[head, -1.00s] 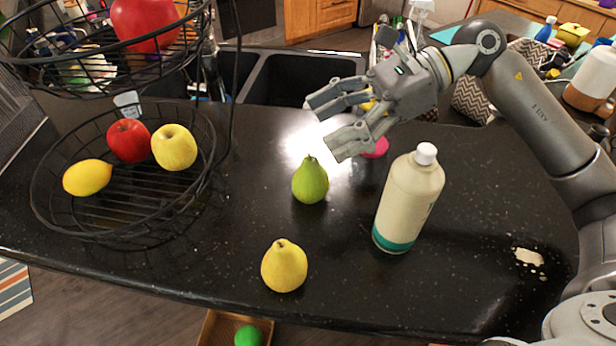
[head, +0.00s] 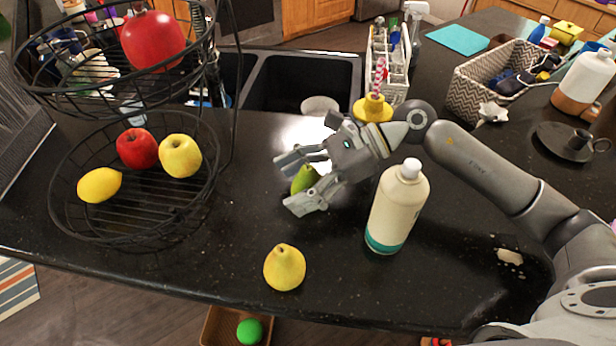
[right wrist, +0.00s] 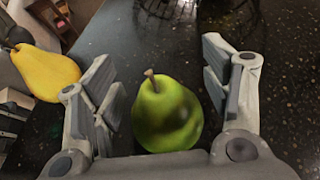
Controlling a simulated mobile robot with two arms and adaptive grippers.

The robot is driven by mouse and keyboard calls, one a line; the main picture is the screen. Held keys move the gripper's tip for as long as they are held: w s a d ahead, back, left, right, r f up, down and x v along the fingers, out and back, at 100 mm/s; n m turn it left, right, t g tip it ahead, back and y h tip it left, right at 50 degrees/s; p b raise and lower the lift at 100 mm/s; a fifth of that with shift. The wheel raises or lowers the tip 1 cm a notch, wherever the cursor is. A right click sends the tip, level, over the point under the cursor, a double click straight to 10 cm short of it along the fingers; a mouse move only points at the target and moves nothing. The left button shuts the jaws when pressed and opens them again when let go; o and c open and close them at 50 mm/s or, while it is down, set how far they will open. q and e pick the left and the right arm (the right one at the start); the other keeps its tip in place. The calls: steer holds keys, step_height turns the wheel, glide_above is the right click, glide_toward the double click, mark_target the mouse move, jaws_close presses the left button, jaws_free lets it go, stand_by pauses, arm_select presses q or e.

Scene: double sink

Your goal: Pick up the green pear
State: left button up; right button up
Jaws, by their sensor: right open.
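The green pear (head: 303,180) stands on the black counter, partly hidden by my right gripper in the head view. My right gripper (head: 290,183) is open, with its fingers on either side of the pear. In the right wrist view the green pear (right wrist: 166,113) sits upright between the two open fingers (right wrist: 160,95), with a gap visible on each side. I cannot tell whether the palm touches it. My left gripper is not in view.
A yellow pear (head: 284,267) stands near the counter's front edge. A white bottle (head: 396,207) with a teal base stands close to my right gripper. A wire fruit basket (head: 62,212) is at the left. A sink (head: 300,85) is behind.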

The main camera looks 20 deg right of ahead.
steer(key=shift+a+f, duration=0.3)
steer(key=shift+a, duration=0.25)
steer(key=c, duration=1.1)
steer(key=shift+o, duration=0.2)
steer(key=shift+r, duration=0.55)
arm_select(q)
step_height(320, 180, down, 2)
steer(key=b, duration=0.3)
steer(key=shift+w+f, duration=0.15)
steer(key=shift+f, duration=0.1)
arm_select(e)
step_height(320, 180, up, 8)
steer(key=shift+f, duration=0.1)
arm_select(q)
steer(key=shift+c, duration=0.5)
arm_select(e)
steer(key=shift+r, duration=0.7)
